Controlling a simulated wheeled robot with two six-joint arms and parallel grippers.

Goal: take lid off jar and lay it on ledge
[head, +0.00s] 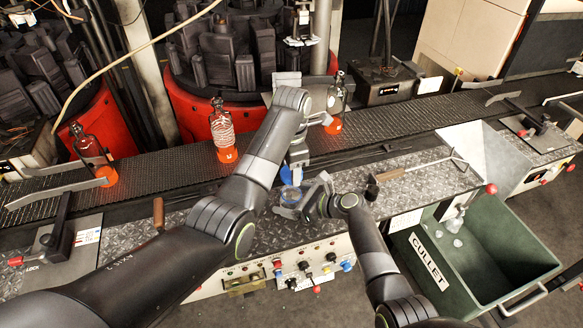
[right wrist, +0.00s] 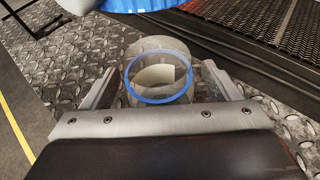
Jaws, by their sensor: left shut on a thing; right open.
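A clear glass jar (right wrist: 131,96) with a blue ring at its mouth stands upright on the diamond-plate ledge. Its mouth is uncovered, and something pale shows through it. The jar also shows in the head view (head: 289,198), partly hidden by my right gripper. My right gripper (right wrist: 157,82) is open, with one finger on each side of the jar. My left gripper (head: 292,170) is shut on the blue lid (head: 287,177), just above and behind the jar. The lid also shows at the top of the right wrist view (right wrist: 150,4). Finger contact with the jar cannot be told.
A conveyor (head: 385,125) with orange-glowing bottles (head: 222,130) runs behind the ledge (head: 400,185). A wooden-handled tool (head: 392,174) lies right of the jar. A green cullet bin (head: 500,240) stands at right. Buttons line the panel (head: 310,262) below. Bare ledge lies left of the jar.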

